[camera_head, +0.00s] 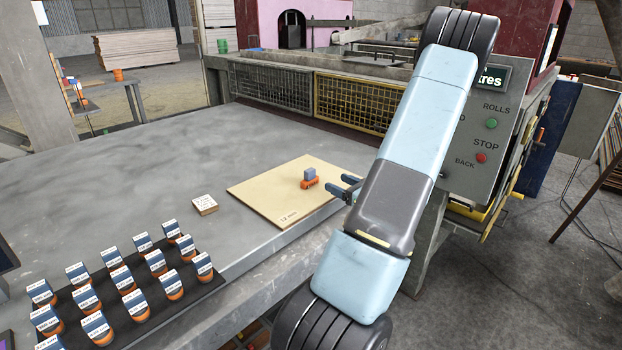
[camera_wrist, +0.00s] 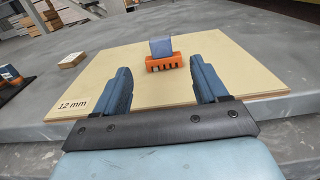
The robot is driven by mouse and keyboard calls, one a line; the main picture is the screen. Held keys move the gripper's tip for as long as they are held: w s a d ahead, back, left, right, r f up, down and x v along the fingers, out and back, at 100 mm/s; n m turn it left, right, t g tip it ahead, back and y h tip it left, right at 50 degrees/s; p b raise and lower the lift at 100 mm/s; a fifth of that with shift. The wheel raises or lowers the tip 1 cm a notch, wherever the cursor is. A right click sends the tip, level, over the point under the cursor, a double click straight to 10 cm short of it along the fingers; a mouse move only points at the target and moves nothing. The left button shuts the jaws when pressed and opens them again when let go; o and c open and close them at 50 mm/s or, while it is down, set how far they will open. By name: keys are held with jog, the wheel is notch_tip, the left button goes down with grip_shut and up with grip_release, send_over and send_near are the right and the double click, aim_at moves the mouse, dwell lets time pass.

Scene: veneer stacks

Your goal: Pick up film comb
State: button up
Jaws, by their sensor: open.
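The film comb, an orange toothed base with a blue-grey block upright on it (camera_head: 309,179), stands on a tan board (camera_head: 262,200) marked 12 mm. In the wrist view the comb (camera_wrist: 163,62) is ahead of my gripper (camera_wrist: 158,75), roughly between the lines of its two blue fingers but beyond their tips. My gripper (camera_head: 347,186) is open and empty, low over the board's right edge in the head view. My arm covers part of the area right of the board.
A small labelled block (camera_head: 204,205) lies left of the board. A dark tray (camera_head: 208,287) holds several orange-based labelled pieces at front left. A mesh guard (camera_head: 355,103) and a button panel (camera_head: 480,140) stand behind. The grey table's middle is bare.

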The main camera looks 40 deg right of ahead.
aim_at(310, 169)
jog(key=w, duration=0.9)
jog(key=w+a, duration=0.1)
jog(key=w, duration=0.3)
jog(key=shift+w+a, duration=0.1)
jog(key=shift+w, duration=0.2)
jog(key=c, duration=1.2)
jog(key=shift+r, duration=0.15)
